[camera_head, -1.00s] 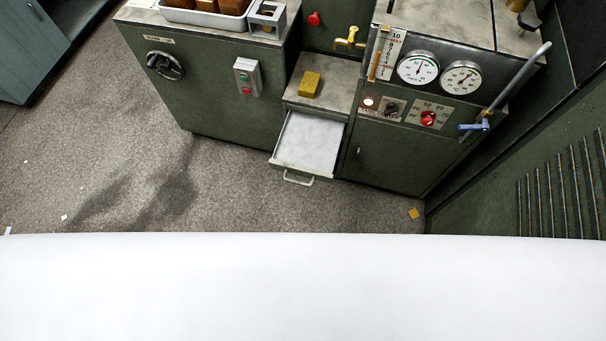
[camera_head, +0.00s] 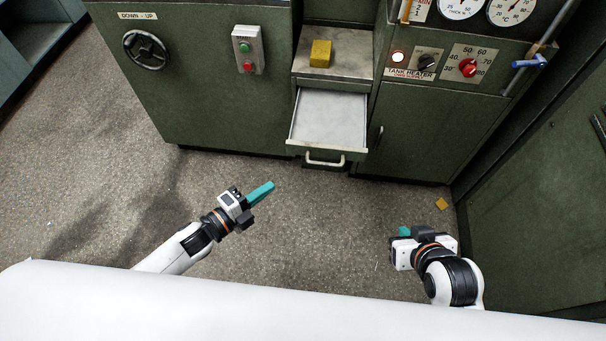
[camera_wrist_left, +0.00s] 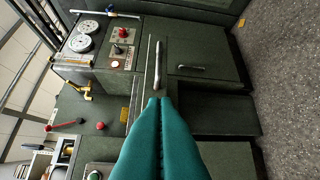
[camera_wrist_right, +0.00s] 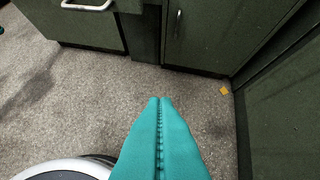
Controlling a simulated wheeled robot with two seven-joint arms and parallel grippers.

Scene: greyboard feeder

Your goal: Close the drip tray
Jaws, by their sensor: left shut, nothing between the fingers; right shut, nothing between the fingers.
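The drip tray (camera_head: 328,120) is a shallow metal drawer, pulled out from the green machine below a small ledge. Its pale handle (camera_head: 325,161) is on its front; a handle also shows in the right wrist view (camera_wrist_right: 87,5). My left gripper (camera_head: 262,193) is shut and empty, in front of the tray and to its left. In the left wrist view its teal fingers (camera_wrist_left: 160,102) are together, and the tray is partly hidden behind them. My right gripper (camera_head: 404,231) is shut and empty, lower right of the tray. Its fingers (camera_wrist_right: 160,102) touch each other over the floor.
A yellow block (camera_head: 320,53) lies on the ledge above the tray. A green cabinet (camera_head: 430,130) with a tank heater panel stands to the right, and a handwheel cabinet (camera_head: 205,100) to the left. A green wall (camera_head: 540,200) bounds the right. The floor before the tray is clear.

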